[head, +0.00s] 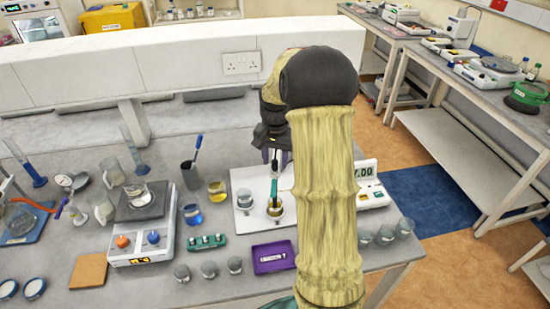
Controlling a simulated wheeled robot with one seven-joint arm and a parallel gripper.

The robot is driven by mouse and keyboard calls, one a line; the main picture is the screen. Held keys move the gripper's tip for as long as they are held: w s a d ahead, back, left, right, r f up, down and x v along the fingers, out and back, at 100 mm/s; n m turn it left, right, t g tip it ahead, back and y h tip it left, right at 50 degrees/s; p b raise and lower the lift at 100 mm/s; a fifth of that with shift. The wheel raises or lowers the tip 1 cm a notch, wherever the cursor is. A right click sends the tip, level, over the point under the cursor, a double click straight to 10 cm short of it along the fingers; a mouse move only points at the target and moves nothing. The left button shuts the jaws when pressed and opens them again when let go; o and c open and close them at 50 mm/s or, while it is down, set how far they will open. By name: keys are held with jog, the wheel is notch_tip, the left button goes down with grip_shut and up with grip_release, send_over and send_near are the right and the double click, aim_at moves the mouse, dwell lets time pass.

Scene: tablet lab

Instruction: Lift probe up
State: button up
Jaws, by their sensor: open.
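The probe (273,188) is a slim upright stick with a teal part, standing in a small glass beaker (275,211) on a white board. My gripper (277,161) points down right above the beaker, with its fingers around or just in front of the probe's upper end. The jaws are open. My arm's yellowish sleeve hides part of the board and the right side of the gripper, so I cannot tell whether a finger touches the probe.
Another beaker (243,199) stands just left of the probe. A meter (369,186) showing a reading is at right, partly behind my arm. A purple tray (272,257), a green rack (207,241) and a hotplate stirrer (140,238) are nearby. A white shelf (200,70) runs behind.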

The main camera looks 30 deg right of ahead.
jog(key=shift+f, duration=0.4)
grip_shut()
notch_tip(320, 180, up, 8)
jog(key=p, duration=0.5)
jog(key=shift+f, duration=0.15)
jog(key=shift+w+r, duration=0.15)
jog(key=shift+r, duration=0.05)
